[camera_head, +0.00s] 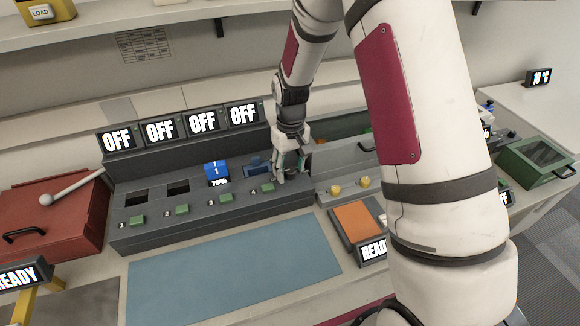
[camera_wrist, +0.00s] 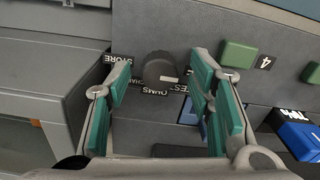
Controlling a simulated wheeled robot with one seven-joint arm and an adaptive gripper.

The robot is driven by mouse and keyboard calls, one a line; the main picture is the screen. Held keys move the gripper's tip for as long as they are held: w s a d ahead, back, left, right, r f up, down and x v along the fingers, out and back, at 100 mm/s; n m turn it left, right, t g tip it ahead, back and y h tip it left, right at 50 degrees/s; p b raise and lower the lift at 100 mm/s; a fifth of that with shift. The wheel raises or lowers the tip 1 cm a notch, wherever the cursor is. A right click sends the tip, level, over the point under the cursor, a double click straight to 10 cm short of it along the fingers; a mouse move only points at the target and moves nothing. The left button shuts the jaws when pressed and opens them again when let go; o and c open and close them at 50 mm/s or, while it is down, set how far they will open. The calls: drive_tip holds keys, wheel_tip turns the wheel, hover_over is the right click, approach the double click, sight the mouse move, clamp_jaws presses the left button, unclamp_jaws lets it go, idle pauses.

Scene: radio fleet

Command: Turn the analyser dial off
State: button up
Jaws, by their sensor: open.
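The dial is a round black knob (camera_wrist: 160,68) on a dark grey panel in the wrist view. A pale mark on it points to the lower right. White-on-black labels surround it; "STORE" and "OHMS" are legible, others partly covered. My gripper (camera_wrist: 161,82) is open, with one teal-padded finger to each side of the knob. Gaps show between the knob and both fingers. In the head view my gripper (camera_head: 291,167) points down at the right end of the grey console (camera_head: 215,220), and the dial is hidden there.
Several displays reading "OFF" (camera_head: 203,122) stand behind the console. Green buttons (camera_head: 225,198) line its front, and a blue block (camera_head: 216,172) sits in a slot. Right of my gripper are yellow knobs (camera_head: 335,190) and an orange-topped box (camera_head: 357,221). A blue mat (camera_head: 235,265) lies clear in front.

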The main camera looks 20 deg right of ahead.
sight(290, 170)
wheel_tip(290, 170, up, 12)
idle(0.6)
drive_tip(key=s+r+m+t, duration=0.1)
drive_tip(key=s+r+t, duration=0.3)
drive_tip(key=s+r, duration=1.4)
drive_tip(key=s+m+t, duration=0.1)
drive_tip(key=s, duration=0.8)
drive_tip(key=shift+f, duration=0.45)
drive_tip(key=shift+d, duration=0.2)
